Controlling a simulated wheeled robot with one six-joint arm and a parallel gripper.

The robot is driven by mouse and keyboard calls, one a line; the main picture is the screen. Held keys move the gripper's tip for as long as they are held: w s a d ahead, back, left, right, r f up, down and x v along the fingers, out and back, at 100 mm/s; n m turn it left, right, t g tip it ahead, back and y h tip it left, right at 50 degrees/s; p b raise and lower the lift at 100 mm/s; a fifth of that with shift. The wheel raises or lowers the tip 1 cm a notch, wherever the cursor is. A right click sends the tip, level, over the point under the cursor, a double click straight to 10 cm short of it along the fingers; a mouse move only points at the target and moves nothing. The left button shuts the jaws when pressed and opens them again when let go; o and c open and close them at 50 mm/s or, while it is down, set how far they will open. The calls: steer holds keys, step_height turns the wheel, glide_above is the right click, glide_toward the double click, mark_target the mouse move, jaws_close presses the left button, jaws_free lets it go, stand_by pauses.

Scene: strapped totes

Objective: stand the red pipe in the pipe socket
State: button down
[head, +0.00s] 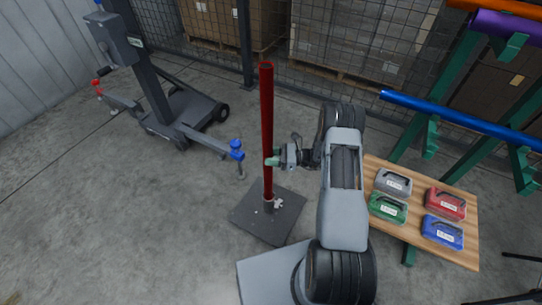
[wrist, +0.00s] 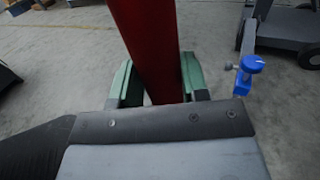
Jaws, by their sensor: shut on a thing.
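The red pipe (head: 267,130) stands upright in the middle of the head view. Its lower end is at the pipe socket (head: 268,206), a short grey collar on a dark square base plate (head: 248,216) on the floor. The lower end appears to be inside the collar. My gripper (head: 272,161) is shut on the red pipe at about its middle height, reaching in from the right. In the wrist view the pipe (wrist: 147,45) runs between the two green fingers (wrist: 156,88). The socket is hidden in that view.
A wheeled lifting stand (head: 180,112) with a blue knob (head: 237,149) is left of the pipe. At right, a green rack holds a blue pipe (head: 460,120). A wooden table (head: 463,205) bears several small cases. Mesh fencing is behind; floor at front left is clear.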

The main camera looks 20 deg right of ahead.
mark_target(271, 170)
steer(key=shift+f+b, duration=3.1)
steer(key=shift+f, duration=1.15)
steer(key=shift+f, duration=0.1)
steer(key=c, duration=0.5)
jaws_free()
steer(key=shift+c, duration=0.2)
steer(key=p+v, duration=0.2)
steer(key=v, duration=1.2)
steer(key=shift+p, duration=0.3)
